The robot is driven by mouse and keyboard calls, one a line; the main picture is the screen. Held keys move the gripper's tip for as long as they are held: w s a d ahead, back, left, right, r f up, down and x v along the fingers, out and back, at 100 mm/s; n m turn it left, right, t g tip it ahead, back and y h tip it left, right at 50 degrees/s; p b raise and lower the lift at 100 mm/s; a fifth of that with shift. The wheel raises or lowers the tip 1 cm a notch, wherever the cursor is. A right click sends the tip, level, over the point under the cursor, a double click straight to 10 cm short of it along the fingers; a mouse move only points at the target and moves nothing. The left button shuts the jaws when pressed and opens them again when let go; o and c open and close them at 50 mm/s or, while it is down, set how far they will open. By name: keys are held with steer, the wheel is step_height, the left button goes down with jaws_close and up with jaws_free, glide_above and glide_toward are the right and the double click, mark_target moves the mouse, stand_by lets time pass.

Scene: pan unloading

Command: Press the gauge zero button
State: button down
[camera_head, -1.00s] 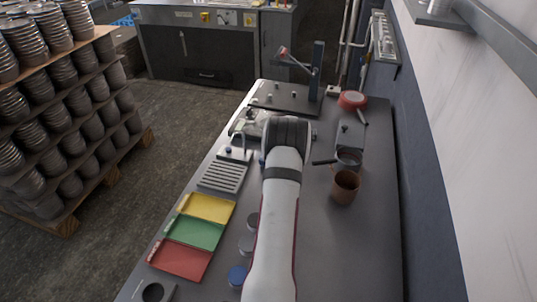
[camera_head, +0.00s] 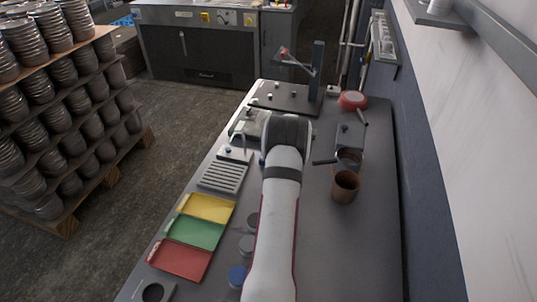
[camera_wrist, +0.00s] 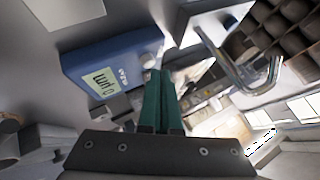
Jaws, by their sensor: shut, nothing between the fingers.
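The gauge (camera_wrist: 76,63) is a blue box in the wrist view, with a pale green display (camera_wrist: 98,86) that appears to read 0 µm. Small white lettering sits beside the display. A pale round knob or button (camera_wrist: 150,61) is at the gauge's right end, close to my fingertips. My gripper (camera_wrist: 161,74) is shut and empty, its two green fingers together. Whether the tips touch the pale round part I cannot tell. In the head view my arm covers the gripper, and I cannot make out the gauge there.
A curved metal rod (camera_wrist: 240,80) rises near the fingers. In the head view, yellow (camera_head: 208,208), green (camera_head: 194,232) and red (camera_head: 180,261) trays lie left of my arm. A brown cup (camera_head: 345,187) and a dark-handled pan stand right. The bench's right front is clear.

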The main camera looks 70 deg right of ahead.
steer(key=shift+r, duration=0.4)
steer(key=shift+r, duration=2.5)
